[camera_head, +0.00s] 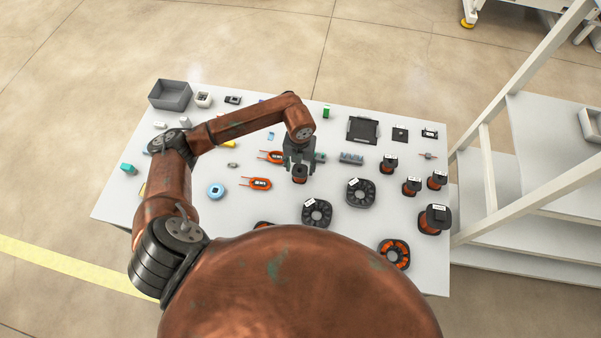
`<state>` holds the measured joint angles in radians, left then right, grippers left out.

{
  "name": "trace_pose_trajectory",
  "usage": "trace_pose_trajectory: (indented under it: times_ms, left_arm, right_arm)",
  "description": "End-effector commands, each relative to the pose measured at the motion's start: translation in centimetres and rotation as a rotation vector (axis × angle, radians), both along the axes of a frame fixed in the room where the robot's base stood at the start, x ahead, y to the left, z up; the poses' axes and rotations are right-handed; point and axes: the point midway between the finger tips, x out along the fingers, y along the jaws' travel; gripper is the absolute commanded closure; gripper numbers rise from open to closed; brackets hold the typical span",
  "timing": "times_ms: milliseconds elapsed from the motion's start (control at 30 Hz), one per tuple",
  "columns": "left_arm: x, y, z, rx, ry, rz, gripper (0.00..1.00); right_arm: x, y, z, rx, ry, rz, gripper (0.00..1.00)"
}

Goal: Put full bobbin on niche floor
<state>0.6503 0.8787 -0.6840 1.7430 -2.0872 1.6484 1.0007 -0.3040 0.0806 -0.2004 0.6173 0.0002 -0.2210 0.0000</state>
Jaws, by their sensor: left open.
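My left gripper (299,164) reaches over the middle of the white table, pointing down with its jaws open. A small dark bobbin with copper-coloured winding (300,175) stands right at its fingertips; I cannot tell whether they touch. Other wound bobbins stand at the table's right: one (390,163) at the back, one (411,187), one (437,179), and a larger one (434,219) near the right edge. Which one is the full bobbin is not clear. No niche can be made out for certain. My right gripper is out of view.
The white table (120,205) also holds a grey bin (171,95), black ring-shaped parts (317,212), orange-wound stators (394,253) and a blue ring (216,191). A white framed shelf unit (550,130) stands at the right. My own body covers the front middle.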

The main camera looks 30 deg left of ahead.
Motion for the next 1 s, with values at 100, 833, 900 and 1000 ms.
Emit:
trace_pose_trajectory:
  times_ms: [100,833,900,1000]
  left_arm:
    - [0.0,-0.1,-1.9,-0.001,0.002,0.0,0.5]
    - [0.1,-0.1,-2.5,-0.001,0.0,-0.002,0.81]
    - [0.1,-0.1,-2.5,-0.001,0.0,-0.002,0.85]
    - [0.1,-0.1,-2.5,-0.001,0.0,-0.002,0.92]
  right_arm:
    - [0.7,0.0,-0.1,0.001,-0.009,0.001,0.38]
    - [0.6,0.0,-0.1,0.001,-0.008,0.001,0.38]
    - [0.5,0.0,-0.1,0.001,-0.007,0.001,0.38]
    - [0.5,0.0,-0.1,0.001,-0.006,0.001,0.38]
